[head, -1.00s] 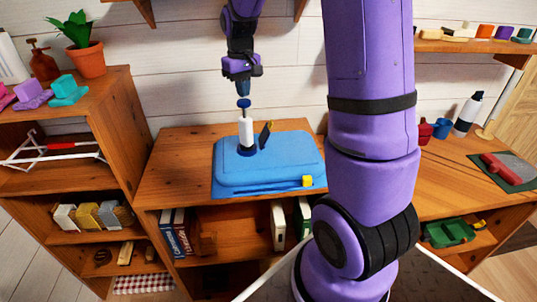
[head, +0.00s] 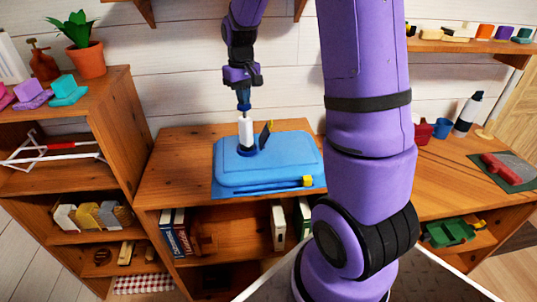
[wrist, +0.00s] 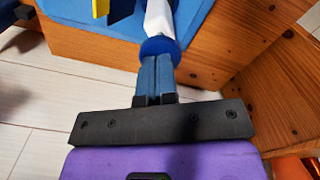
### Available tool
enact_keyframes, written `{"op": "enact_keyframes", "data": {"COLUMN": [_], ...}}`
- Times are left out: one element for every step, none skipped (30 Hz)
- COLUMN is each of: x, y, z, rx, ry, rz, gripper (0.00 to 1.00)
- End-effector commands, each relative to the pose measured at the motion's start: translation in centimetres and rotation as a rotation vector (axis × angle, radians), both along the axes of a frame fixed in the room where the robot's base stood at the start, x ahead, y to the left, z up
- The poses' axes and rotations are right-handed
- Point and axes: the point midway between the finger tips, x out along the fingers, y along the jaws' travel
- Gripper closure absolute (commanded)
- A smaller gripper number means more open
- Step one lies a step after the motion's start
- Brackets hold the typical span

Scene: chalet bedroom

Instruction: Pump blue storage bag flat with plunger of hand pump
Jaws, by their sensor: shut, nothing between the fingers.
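The blue storage bag (head: 285,160) lies puffed up on the wooden desk. The hand pump stands upright on its left part, with a white barrel (head: 246,132) and a dark blue foot. My gripper (head: 243,101) is shut above the barrel, with its fingertips at the blue plunger knob (head: 243,107). In the wrist view, the shut blue fingers (wrist: 157,70) meet the round knob (wrist: 159,47), apparently touching it. The white barrel (wrist: 159,18) shows beyond it. The fingers do not enclose the knob.
A dark upright flap (head: 265,133) stands just right of the pump. A yellow piece (head: 307,181) sits at the bag's front right. A shelf unit with a potted plant (head: 84,50) stands at left. My arm hides the desk right of the bag.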

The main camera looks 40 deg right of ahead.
Motion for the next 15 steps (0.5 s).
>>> {"op": "enact_keyframes", "data": {"x": [0.0,0.0,0.0,0.0,0.0,0.0,0.0,0.0,0.0,0.0,0.0,0.0,0.0,0.0,0.0], "y": [0.0,0.0,0.0,0.0,0.0,0.0,0.0,0.0,0.0,0.0,0.0,0.0,0.0,0.0,0.0], "z": [-0.3,-0.5,-0.7,-0.8,-1.0,-1.2,-1.4,-1.5,-1.7,-1.9,-2.0,-2.2,-2.4,-2.5,-2.4], "rx": [0.000,0.000,0.000,0.000,0.000,0.000,0.000,0.000,0.000,0.000,0.000,0.000,0.000,0.000,0.000], "ry": [0.002,0.001,0.001,0.002,0.002,0.003,0.002,0.002,0.002,0.002,0.002,0.002,0.002,0.003,0.001], "rz": [0.000,0.000,0.000,0.000,0.000,0.000,0.000,0.000,0.000,0.000,0.000,0.000,0.000,0.000,0.000], "gripper": [1.00,1.00,1.00,1.00,1.00,1.00,1.00,1.00,1.00,1.00,1.00,1.00,1.00,1.00,1.00]}}
